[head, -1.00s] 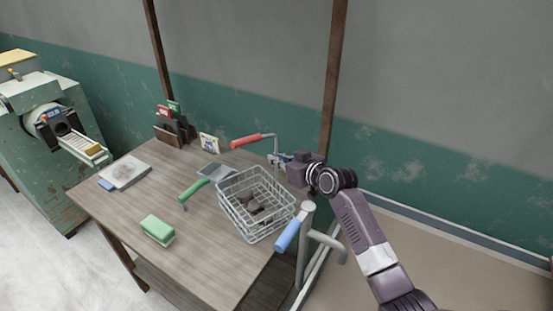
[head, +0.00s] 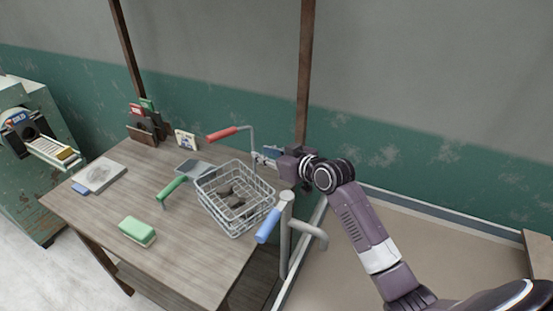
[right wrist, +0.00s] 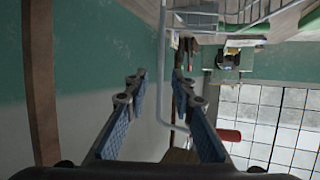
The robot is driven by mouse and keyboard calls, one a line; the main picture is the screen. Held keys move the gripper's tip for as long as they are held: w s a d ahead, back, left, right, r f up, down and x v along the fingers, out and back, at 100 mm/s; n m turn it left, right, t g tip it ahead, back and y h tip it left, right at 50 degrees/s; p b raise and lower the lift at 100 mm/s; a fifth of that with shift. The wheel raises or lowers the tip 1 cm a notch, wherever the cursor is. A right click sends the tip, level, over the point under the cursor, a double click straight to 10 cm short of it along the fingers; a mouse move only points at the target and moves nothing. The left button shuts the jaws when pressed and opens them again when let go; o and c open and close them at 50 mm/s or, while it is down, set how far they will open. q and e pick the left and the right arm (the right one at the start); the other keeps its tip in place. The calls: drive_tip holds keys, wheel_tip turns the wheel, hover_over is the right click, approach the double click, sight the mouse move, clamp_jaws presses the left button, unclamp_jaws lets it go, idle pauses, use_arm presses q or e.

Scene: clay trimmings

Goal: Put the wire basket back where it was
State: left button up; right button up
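The wire basket (head: 208,192) stands on the wooden table (head: 195,265) near its right edge, with several dark grey lumps (head: 232,200) inside. In the right wrist view its wires (right wrist: 232,14) show at the top. A bent grey rod with a red grip (head: 222,133) rises behind the basket. My right gripper (head: 262,158) is at this rod, behind the basket. In the right wrist view its blue-padded fingers (right wrist: 155,108) are apart, with the rod (right wrist: 161,75) showing in the gap; contact is unclear. My left gripper is out of view.
A green-handled tool (head: 172,187), a green block (head: 137,231), a pale slab (head: 100,176) and a card rack (head: 147,132) are on the table. A blue grip (head: 268,226) on grey pipe stands by the right edge. The table's front is mostly clear.

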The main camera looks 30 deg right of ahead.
drive_tip(key=v, duration=0.6)
drive_tip(key=shift+s+b, duration=0.15)
drive_tip(key=shift+b, duration=0.2)
drive_tip(key=shift+r, duration=0.1)
